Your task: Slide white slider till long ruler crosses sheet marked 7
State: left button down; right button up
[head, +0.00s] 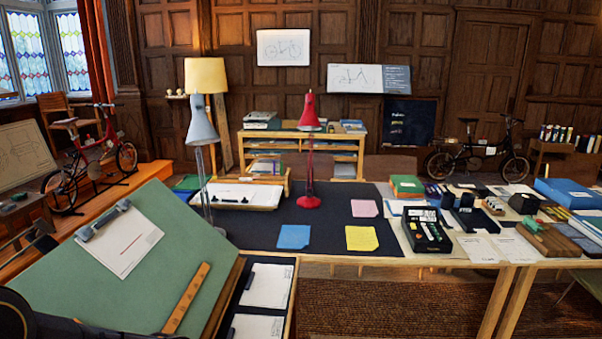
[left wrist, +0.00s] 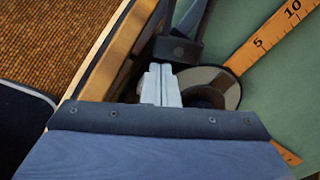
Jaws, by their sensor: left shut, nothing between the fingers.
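A green drafting board (head: 150,265) tilts up at the lower left of the head view. A white sheet (head: 122,243) lies on its upper left part under a grey clip (head: 103,220); no number is readable. The orange long ruler (head: 187,297) lies at the board's lower right, apart from that sheet. The left wrist view shows the ruler (left wrist: 268,38) beside a round disc (left wrist: 224,80) with a dark bracket (left wrist: 180,48). My left gripper (left wrist: 160,72) is shut, its pale fingers together beside the disc. Contact is unclear. I cannot make out the white slider. My right gripper is out of view.
A side tray (head: 240,292) with white sheets adjoins the board's right edge. Behind it a dark-topped table (head: 270,226) carries a grey lamp (head: 201,125), a red lamp (head: 309,115) and coloured papers. Wooden strips (left wrist: 112,62) edge the board near my left gripper.

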pick_arm(q)
jog(key=shift+a+f, duration=0.1)
jog(key=shift+f, duration=0.05)
jog(key=shift+a+f+b, duration=0.4)
jog(key=shift+a+b, duration=0.05)
jog(key=shift+b, duration=0.15)
jog(key=shift+s+d+f+b, duration=0.1)
jog(key=shift+d+f+b, duration=0.3)
jog(key=shift+f+b, duration=0.05)
dwell(1.0)
jog(key=shift+a+r, duration=0.1)
jog(key=shift+a+r+p, duration=0.3)
jog(key=shift+a+r, duration=0.1)
jog(key=shift+r, duration=0.05)
jog(key=shift+d+r+p, duration=0.3)
jog(key=shift+r+p, duration=0.05)
jog(key=shift+r, duration=0.1)
jog(key=p+v, duration=0.2)
jog(key=v, duration=0.4)
jog(key=shift+d+f+p, duration=0.1)
jog(key=shift+f+p, duration=0.05)
jog(key=shift+p, duration=0.15)
